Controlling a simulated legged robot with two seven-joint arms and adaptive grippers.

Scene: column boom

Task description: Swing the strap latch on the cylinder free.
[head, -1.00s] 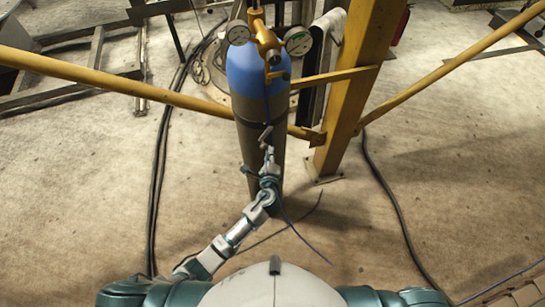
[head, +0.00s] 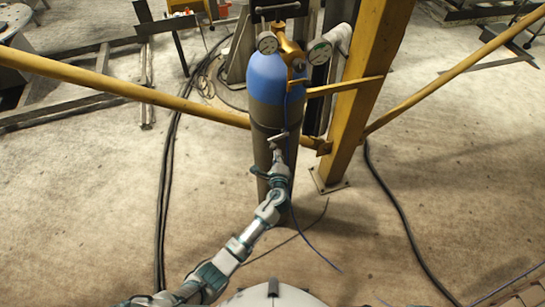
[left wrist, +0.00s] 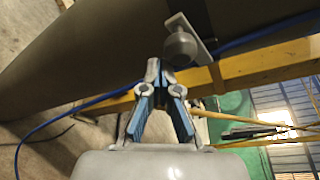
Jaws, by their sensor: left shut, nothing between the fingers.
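The cylinder (head: 267,115) stands upright, blue at the top and grey-brown below, with a dark strap around it. The strap latch (head: 278,137) shows as a small pale plate on the cylinder's front. In the left wrist view the latch (left wrist: 180,46) is a light plate with a round knob, beside the dark strap (left wrist: 198,14). My left gripper (head: 279,150) is just below the latch. In the left wrist view its fingertips (left wrist: 160,70) meet, empty, close to the knob's lower left. I cannot tell whether they touch it. My right gripper is not in view.
Brass fittings and two gauges (head: 267,43) top the cylinder. A yellow post (head: 362,95) stands right of it, with yellow rails (head: 120,90) behind. A thin blue cable (left wrist: 255,35) runs along the cylinder.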

